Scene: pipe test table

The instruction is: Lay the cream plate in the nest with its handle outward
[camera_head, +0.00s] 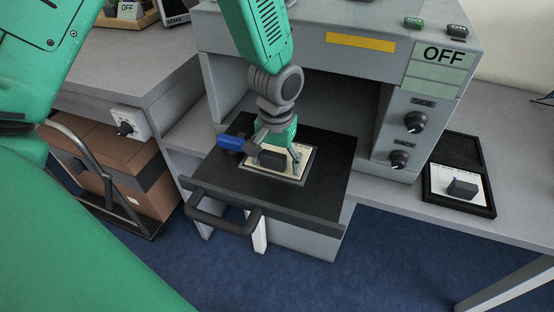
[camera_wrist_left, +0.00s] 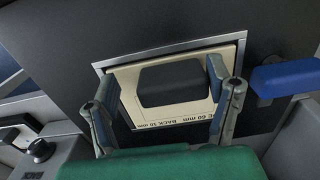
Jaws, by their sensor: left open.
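The cream plate (camera_head: 285,173) lies within the metal-edged nest (camera_head: 306,172) on the dark pulled-out drawer. In the left wrist view the plate (camera_wrist_left: 175,114) looks flat and roughly lined up with the nest's edge (camera_wrist_left: 170,51). Its dark handle block (camera_wrist_left: 172,84) stands up from the middle, and lettering runs along its near edge. My left gripper (camera_head: 277,157) is over the plate. It is open, with one finger on each side of the handle, and seems clear of it. In the head view the gripper hides part of the plate. My right gripper is not in view.
A blue block (camera_head: 232,142) sits beside the nest. The drawer has a dark front handle (camera_head: 222,219). The grey machine (camera_head: 330,50) stands behind, with SIDE and BACK knobs at right. A black case (camera_head: 476,205) on the right bench holds a white plate with a grey block.

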